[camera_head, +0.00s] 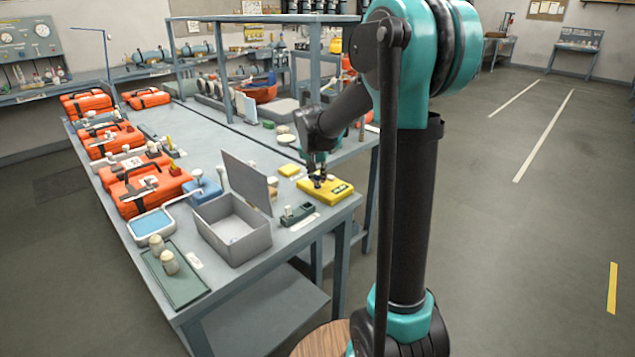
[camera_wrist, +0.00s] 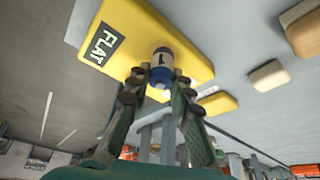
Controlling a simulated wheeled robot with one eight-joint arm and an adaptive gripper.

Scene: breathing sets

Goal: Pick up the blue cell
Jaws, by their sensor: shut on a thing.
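The blue cell (camera_wrist: 160,73), a small cylinder with a pale band and a dark "1", shows in the wrist view between the two fingers of my gripper (camera_wrist: 159,84). My gripper is shut on it. The cell is against or just in front of a yellow block (camera_wrist: 185,48) with a dark "FLAT" label; I cannot tell whether they touch. In the head view my gripper (camera_head: 318,177) is over the yellow block (camera_head: 334,191) near the table's front right corner. The cell is too small to make out clearly there.
A smaller yellow block (camera_head: 289,170) and a dark green holder (camera_head: 298,214) are close by on the table. An open grey box (camera_head: 236,243) with a raised lid stands to the left. Orange cases (camera_head: 146,186) line the table's left side.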

